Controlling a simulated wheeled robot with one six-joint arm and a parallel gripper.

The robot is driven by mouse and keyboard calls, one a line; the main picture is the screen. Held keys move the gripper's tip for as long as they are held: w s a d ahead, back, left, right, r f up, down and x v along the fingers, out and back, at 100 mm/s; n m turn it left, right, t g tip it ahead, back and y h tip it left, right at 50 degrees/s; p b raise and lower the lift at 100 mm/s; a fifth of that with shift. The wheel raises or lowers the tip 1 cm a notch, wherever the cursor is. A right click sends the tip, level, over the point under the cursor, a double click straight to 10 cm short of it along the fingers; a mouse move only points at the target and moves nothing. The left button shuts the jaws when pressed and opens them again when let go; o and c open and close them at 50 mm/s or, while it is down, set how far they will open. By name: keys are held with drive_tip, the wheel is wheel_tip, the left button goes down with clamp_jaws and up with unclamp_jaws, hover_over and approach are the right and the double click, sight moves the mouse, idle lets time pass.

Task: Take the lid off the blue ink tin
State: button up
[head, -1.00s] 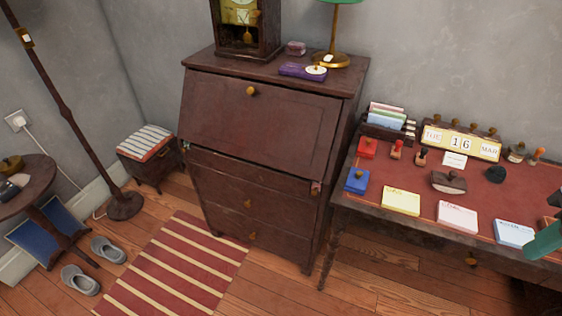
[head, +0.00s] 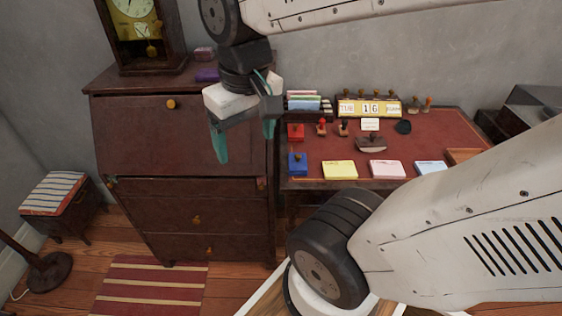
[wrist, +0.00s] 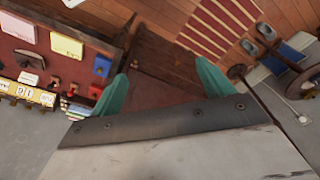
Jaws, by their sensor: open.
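The blue ink tin (head: 298,165) is a small square blue box at the front left corner of the desk's red top. A small knob shows on its top, and the lid looks to be on. It also shows in the wrist view (wrist: 101,67), left of the fingers. My gripper (head: 244,141) hangs in front of the dark bureau, up and to the left of the tin in the head view. Its green fingers are apart, with nothing between them in the wrist view (wrist: 162,72).
A similar red tin (head: 296,132) stands just behind the blue one. Yellow (head: 340,170) and pink (head: 386,170) note pads lie to its right. Stamps, a letter rack (head: 310,103) and a calendar (head: 369,108) stand farther back. The bureau (head: 140,130) rises left of the desk.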

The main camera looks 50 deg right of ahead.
drive_tip(key=w+d+f+m, duration=0.3)
drive_tip(key=w+d+f, duration=0.3)
drive_tip(key=w+d, duration=0.3)
drive_tip(key=m+g, duration=0.1)
drive_tip(key=m, duration=0.4)
hover_over(298, 155)
drive_tip(key=f, duration=1.4)
drive_tip(key=shift+a+f, duration=0.15)
drive_tip(key=shift+a, duration=0.1)
drive_tip(key=shift+m, duration=0.3)
wheel_tip(298, 155, down, 7)
drive_tip(key=shift+d+f, duration=0.1)
drive_tip(key=shift+d, duration=0.05)
drive_tip(key=shift+f, duration=0.35)
drive_tip(key=c, duration=1.1)
